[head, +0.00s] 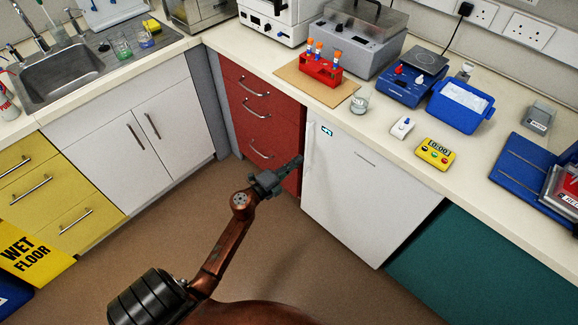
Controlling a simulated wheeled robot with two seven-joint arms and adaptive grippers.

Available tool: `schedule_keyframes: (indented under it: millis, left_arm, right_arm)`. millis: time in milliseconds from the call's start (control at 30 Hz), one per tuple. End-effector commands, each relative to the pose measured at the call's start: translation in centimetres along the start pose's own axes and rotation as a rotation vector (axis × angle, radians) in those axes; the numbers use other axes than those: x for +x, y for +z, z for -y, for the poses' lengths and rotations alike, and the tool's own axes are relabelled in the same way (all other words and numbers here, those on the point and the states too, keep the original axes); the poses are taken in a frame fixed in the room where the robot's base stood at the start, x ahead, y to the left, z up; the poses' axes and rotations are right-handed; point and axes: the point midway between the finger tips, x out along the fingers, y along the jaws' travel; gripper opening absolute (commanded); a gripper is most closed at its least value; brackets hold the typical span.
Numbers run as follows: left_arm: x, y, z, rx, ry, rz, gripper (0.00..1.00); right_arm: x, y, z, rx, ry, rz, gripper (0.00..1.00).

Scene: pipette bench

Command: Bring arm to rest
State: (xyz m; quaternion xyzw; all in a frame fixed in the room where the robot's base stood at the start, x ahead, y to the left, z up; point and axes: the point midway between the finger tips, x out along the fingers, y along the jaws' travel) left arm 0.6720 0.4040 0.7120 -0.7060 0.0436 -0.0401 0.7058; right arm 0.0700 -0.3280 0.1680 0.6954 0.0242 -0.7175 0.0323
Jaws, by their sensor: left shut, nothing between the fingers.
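My left gripper (293,163) is shut and empty. It is in the middle of the head view, in front of the red drawers (262,100) and the left edge of the white fridge-like unit (360,185). It is below the worktop and above the brown floor (290,265). I cannot tell whether its tips touch the drawer front. My left arm (222,240) reaches up to it from the bottom of the picture. My right gripper is not in view.
On the worktop (385,135) stand a red rack (320,70) with orange-topped items, a small glass beaker (359,104), a yellow timer (437,153) and a blue tub (460,105). A yellow wet-floor sign (30,255) is at lower left. The floor around my arm is clear.

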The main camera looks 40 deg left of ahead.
Motion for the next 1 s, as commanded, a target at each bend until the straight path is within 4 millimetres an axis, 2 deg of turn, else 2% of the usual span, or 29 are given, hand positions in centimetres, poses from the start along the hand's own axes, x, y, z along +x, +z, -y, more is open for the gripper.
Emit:
schedule_keyframes:
  millis: [100, 200, 533, 633, 667, 767, 867, 900, 1000]
  left_arm:
    - [-1.8, -0.1, 0.1, -0.001, 0.0, 0.0, 0.0]
    - [-2.7, -0.1, 0.0, -0.001, 0.001, -0.001, 0.0]
    - [-3.2, -0.2, -0.2, -0.004, 0.002, -0.001, 0.0]
    - [-3.6, 0.1, -1.8, -0.049, 0.021, 0.02, 0.0]
    - [-3.9, 0.4, -2.7, -0.077, 0.032, 0.035, 0.0]
    - [-5.4, 1.4, -7.5, -0.208, 0.091, 0.107, 0.0]
    - [-8.1, 2.4, -13.9, -0.366, 0.177, 0.208, 0.0]
    - [-9.4, 2.7, -16.6, -0.428, 0.215, 0.252, 0.0]
    - [-13.0, 2.8, -22.9, -0.563, 0.309, 0.357, 0.0]
  right_arm:
    - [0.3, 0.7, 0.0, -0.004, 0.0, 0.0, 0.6]
    - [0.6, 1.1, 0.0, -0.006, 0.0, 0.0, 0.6]
    - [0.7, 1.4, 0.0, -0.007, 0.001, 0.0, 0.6]
    - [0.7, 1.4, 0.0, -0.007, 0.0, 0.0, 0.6]
    - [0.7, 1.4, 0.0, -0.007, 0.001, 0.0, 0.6]
    - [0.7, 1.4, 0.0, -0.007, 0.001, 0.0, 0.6]
    - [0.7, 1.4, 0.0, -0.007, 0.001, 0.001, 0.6]
    - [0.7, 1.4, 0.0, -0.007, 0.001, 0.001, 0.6]
    - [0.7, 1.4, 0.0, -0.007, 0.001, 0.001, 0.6]
